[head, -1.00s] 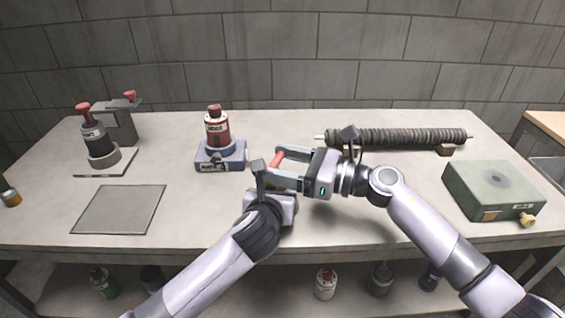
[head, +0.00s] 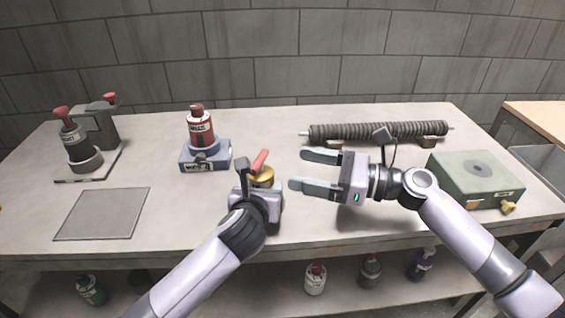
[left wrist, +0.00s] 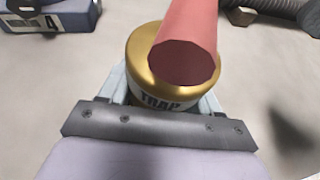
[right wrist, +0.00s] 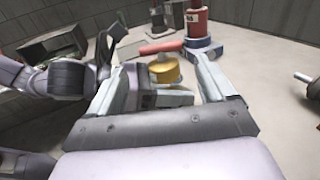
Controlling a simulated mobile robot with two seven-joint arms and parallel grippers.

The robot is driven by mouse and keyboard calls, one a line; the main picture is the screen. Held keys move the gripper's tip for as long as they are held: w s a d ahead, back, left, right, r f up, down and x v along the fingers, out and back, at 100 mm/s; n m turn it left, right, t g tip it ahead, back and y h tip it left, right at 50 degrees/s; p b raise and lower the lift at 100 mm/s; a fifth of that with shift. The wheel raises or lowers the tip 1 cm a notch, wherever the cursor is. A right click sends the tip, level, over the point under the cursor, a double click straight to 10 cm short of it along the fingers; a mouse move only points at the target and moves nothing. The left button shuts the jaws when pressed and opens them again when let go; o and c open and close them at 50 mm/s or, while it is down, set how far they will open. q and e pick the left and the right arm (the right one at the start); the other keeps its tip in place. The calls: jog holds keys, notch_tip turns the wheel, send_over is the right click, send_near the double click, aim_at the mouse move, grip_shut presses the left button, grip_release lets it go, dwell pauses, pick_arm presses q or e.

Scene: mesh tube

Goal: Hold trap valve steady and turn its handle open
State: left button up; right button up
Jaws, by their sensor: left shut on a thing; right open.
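The trap valve (head: 263,178) is a short brass cylinder with a red handle (head: 259,161) on top, near the middle of the table. In the left wrist view the valve (left wrist: 146,62) carries a "TRAP" label, and its handle (left wrist: 187,40) crosses above it toward the camera. My left gripper (head: 256,186) is shut on the valve's body. My right gripper (head: 304,172) is open and empty, to the right of the valve and apart from it. In the right wrist view the valve (right wrist: 165,70) and handle (right wrist: 161,46) show beyond the open fingers.
A red bottle (head: 200,130) stands in a blue base (head: 206,162) behind left. A dark bottle on a stand (head: 78,145) and a grey plate (head: 103,214) are at left. A mesh tube (head: 380,131) lies at the back. A green box (head: 474,178) sits at right.

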jog(key=v, duration=0.3)
jog(key=shift+s+d, duration=0.1)
jog(key=shift+d, duration=0.2)
pick_arm(q)
jog(key=o, duration=1.3)
jog(key=shift+c, duration=0.2)
jog(key=shift+s, duration=0.1)
